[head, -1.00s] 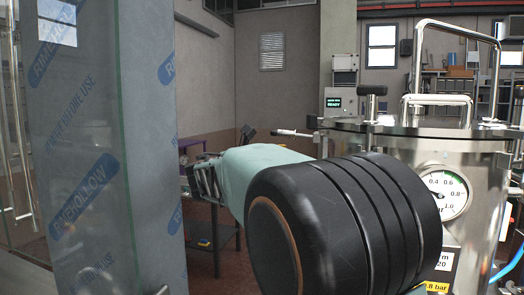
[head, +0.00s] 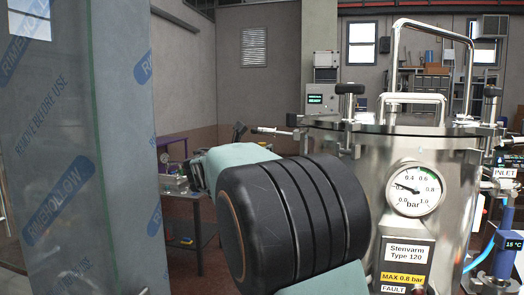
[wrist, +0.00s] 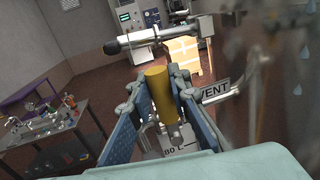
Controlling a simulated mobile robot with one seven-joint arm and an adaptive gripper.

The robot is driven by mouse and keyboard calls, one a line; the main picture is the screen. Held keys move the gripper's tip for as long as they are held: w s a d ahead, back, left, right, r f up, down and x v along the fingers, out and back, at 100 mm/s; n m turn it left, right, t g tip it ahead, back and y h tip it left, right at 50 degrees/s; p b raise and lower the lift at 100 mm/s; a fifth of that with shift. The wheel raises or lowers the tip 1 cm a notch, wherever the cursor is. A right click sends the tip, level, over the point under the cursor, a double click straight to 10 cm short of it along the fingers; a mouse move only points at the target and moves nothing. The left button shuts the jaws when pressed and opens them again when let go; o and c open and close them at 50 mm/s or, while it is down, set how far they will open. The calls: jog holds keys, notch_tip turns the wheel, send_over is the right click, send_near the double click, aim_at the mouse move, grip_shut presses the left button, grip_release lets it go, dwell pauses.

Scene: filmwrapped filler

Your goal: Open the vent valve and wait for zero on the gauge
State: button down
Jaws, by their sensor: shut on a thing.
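In the wrist view, my gripper (wrist: 160,95) is shut on a yellow handle (wrist: 157,88), with the blue finger pads on either side of it. In the head view, my gripper (head: 174,180) shows partly beyond my arm, and the yellow handle cannot be made out there. The round gauge (head: 414,189) on the steel vessel (head: 455,185) is in full view. Its needle points left, near 0.2 bar.
Clamp knobs and a tall handle (head: 472,60) top the vessel. A black-knobbed lever (wrist: 125,44) crosses above the yellow handle. A film-wrapped panel (head: 120,130) stands at the left. A cluttered bench (wrist: 45,135) is left of my gripper.

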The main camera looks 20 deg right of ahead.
jog(key=shift+a, duration=0.1)
dwell(0.4)
jog(key=w+a+f+n+t+p, duration=0.2)
jog(key=a+f+n+p, duration=0.1)
jog(key=n+p, duration=0.4)
jog(key=w+a+f+n+t+y+p, duration=0.1)
jog(key=f+n+p, duration=0.4)
jog(key=n, duration=0.8)
jog(key=shift+w+a+t+y+p, duration=0.3)
jog(key=shift+w+a+t+p, duration=0.35)
jog(key=shift+a+p, duration=0.5)
jog(key=shift+w+a+f, duration=0.1)
jog(key=shift+f, duration=0.1)
jog(key=c, duration=1.8)
grip_release()
